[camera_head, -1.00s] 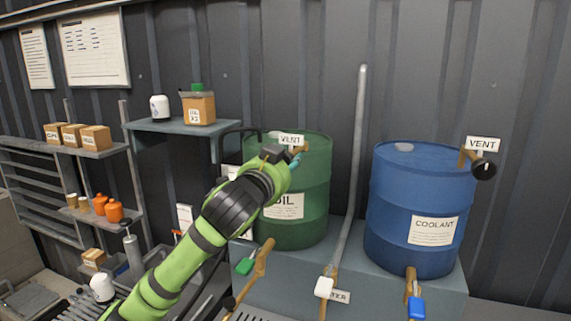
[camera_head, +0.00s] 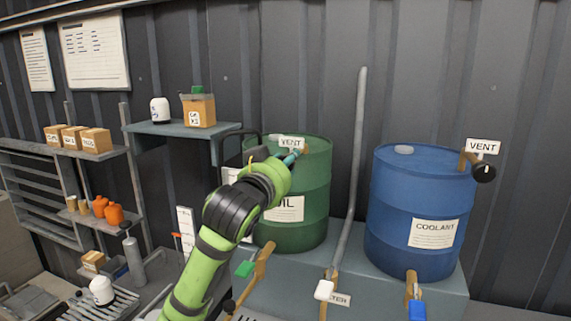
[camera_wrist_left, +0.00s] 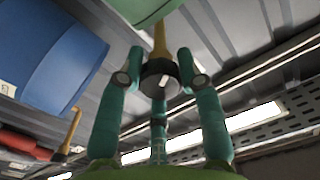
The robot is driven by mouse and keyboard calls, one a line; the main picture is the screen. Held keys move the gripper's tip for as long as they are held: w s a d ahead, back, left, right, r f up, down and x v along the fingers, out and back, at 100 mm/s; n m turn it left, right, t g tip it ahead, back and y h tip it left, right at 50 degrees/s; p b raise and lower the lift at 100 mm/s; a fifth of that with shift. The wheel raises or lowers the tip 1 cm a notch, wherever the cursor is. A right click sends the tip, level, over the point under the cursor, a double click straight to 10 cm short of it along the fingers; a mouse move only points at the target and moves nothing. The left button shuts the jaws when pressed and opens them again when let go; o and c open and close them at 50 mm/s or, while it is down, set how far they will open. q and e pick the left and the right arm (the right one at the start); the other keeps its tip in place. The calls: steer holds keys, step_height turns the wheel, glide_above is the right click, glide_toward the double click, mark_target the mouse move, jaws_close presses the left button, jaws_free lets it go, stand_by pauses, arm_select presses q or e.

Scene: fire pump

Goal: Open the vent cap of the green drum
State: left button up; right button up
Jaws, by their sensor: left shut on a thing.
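The green drum (camera_head: 303,215), labelled OIL, stands on a grey-blue bench, with a white VENT sign (camera_head: 291,142) at its top. My left gripper (camera_head: 291,157) is at the drum's upper front, just below that sign. In the left wrist view, its teal fingers (camera_wrist_left: 158,72) are on both sides of the black vent cap (camera_wrist_left: 160,84), shut on it. The cap has a white mark on its face and sits at the end of a brass pipe (camera_wrist_left: 160,42). In the head view the gripper hides the cap. My right gripper is in neither view.
The blue COOLANT drum (camera_head: 415,200) stands to the right with its own black vent cap (camera_head: 484,173). A grey pipe (camera_head: 354,170) rises between the drums. Taps with green, white and blue handles stick out in front. A shelf (camera_head: 185,129) is at the left.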

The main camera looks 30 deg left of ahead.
arm_select(q)
steer(key=shift+f, duration=0.15)
steer(key=o, duration=1.2)
steer(key=shift+c, duration=0.2)
steer(key=shift+s, duration=0.15)
steer(key=v, duration=0.7)
steer(key=shift+s, duration=0.1)
